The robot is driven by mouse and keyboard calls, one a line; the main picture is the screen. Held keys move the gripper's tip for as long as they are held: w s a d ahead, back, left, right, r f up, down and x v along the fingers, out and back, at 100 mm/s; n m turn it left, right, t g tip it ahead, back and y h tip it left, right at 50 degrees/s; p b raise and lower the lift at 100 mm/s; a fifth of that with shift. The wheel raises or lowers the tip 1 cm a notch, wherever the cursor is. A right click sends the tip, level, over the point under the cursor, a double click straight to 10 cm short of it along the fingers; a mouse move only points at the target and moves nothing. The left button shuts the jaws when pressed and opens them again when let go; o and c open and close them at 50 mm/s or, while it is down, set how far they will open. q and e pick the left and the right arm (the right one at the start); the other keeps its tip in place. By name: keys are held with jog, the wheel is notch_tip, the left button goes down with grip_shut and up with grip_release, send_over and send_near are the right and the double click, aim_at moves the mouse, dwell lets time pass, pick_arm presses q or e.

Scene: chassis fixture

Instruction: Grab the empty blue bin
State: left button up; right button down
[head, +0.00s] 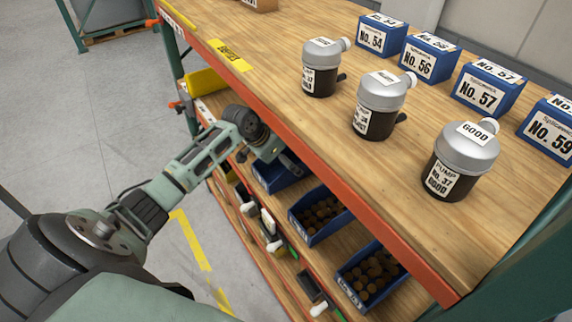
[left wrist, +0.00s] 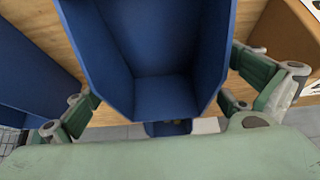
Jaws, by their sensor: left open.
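An empty blue bin (left wrist: 160,95) fills the middle of the left wrist view, with its bare inside facing the camera. My left gripper (left wrist: 165,88) is open, with one finger on each side of this bin. I cannot tell whether the fingers touch its walls. In the head view my left gripper (head: 268,152) reaches the shelf below the wooden top. A blue bin (head: 278,180) shows just under it, partly hidden by the gripper and the top's edge. My right gripper is in neither view.
Two blue bins (head: 312,236) (head: 352,294) with brown parts stand along the same shelf. Another blue bin (left wrist: 32,85) is close at left in the wrist view. The top's orange edge (head: 330,180) overhangs the shelf. Pumps (head: 380,105) and numbered blue boxes stand on top.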

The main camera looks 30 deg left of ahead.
pick_arm(q)
jog(key=shift+x, duration=1.45)
jog(key=shift+r, duration=0.1)
jog(key=c, duration=1.2)
